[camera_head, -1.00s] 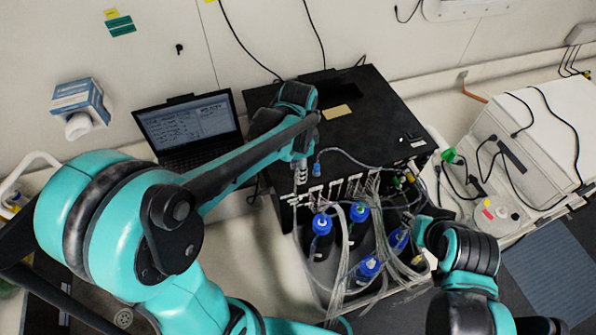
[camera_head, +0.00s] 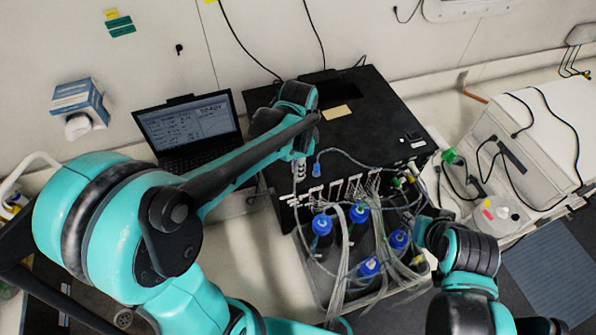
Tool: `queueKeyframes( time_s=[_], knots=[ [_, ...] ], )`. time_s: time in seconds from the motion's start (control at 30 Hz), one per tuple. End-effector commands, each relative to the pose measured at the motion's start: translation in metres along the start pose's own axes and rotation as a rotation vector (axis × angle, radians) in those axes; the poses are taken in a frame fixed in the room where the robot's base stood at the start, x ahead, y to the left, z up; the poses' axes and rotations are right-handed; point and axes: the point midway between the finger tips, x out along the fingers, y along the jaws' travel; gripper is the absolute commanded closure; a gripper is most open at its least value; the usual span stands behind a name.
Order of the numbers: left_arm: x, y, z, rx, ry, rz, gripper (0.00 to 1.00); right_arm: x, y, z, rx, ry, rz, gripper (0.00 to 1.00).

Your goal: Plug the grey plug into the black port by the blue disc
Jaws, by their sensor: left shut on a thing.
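My left gripper (camera_head: 299,174) points down at the front left edge of the black box (camera_head: 345,110). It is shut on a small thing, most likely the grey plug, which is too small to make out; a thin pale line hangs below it. A small blue piece (camera_head: 317,168) with a dark cable sits just right of the gripper. I cannot tell if it is the blue disc. The black port cannot be told apart from the dark box front. My right arm's end (camera_head: 428,232) is at the right of the bottles; its fingers are not visible.
Several blue-capped bottles (camera_head: 322,224) stand in a tray below the box front, with many clear tubes (camera_head: 346,255) around them. A laptop (camera_head: 187,127) stands left of the box. White equipment (camera_head: 525,150) with black cables stands at the right.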

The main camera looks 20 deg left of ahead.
Motion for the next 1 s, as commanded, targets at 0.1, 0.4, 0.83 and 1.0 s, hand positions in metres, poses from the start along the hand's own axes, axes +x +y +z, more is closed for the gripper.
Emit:
queueKeyframes(
  time_s=[0.1,0.4,0.83,1.0],
  knots=[
    [-0.006,0.0,0.0,0.0,0.0,0.0,1.0,-0.004,0.0,-0.003,0.0,0.0,0.0,0.65],
    [-0.018,0.0,0.0,0.0,0.0,0.0,1.0,-0.011,0.0,-0.008,0.0,0.0,0.0,0.65],
    [-0.035,0.0,0.0,0.0,0.0,0.0,1.0,-0.021,0.0,-0.015,0.0,0.0,0.0,0.65],
    [-0.042,0.0,0.0,0.0,0.0,0.0,1.0,-0.025,0.0,-0.018,0.0,0.0,0.0,0.65]
  ],
)
